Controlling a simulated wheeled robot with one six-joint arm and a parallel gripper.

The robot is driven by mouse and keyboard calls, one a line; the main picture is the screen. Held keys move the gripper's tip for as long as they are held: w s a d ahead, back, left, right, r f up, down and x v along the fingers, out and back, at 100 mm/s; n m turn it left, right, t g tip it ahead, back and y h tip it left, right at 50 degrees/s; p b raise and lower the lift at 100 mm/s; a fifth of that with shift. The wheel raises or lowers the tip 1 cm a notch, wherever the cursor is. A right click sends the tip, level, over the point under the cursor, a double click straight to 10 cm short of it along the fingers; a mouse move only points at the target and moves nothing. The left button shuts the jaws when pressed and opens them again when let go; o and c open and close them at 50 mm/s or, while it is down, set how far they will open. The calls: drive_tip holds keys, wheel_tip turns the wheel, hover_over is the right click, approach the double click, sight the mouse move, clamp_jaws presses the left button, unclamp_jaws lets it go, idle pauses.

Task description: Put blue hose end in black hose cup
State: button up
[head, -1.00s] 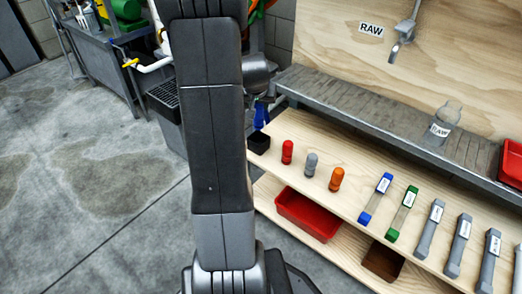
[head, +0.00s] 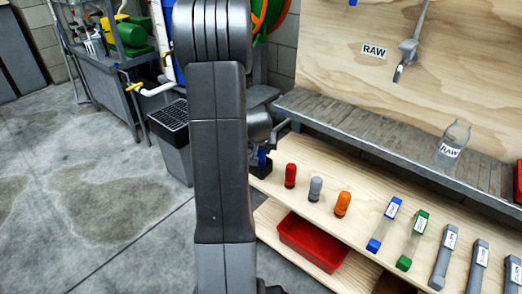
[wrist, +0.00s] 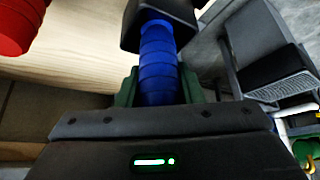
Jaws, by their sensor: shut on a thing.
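The blue hose end (wrist: 160,65) is a ribbed blue cylinder, held between the green fingers of my gripper (wrist: 160,88) in the wrist view. Its far tip meets the black hose cup (wrist: 145,12) at the top of that view. In the head view the black cup (head: 260,170) sits at the shelf's left end, partly hidden by my arm. The blue hose end (head: 262,157) shows upright at the cup's mouth. I cannot tell how deep its tip is inside. My gripper (head: 259,143) is just above the cup, mostly hidden behind my arm.
Red (head: 291,176), grey (head: 315,188) and orange (head: 343,203) hose ends stand to the right on the wooden shelf. Labelled filters lie further right. A red bin (head: 312,245) is below. A metal ledge (head: 345,122) runs behind, above the shelf. Open floor lies left.

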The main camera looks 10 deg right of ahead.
drive_tip(key=shift+f, duration=0.2)
drive_tip(key=o, duration=1)
drive_tip(key=shift+r, duration=0.1)
drive_tip(key=shift+o, duration=0.2)
drive_tip(key=shift+r, duration=0.2)
drive_tip(key=p+v, duration=0.4)
drive_tip(key=v, duration=0.8)
drive_tip(key=shift+w+f, duration=0.1)
drive_tip(key=shift+f, duration=0.05)
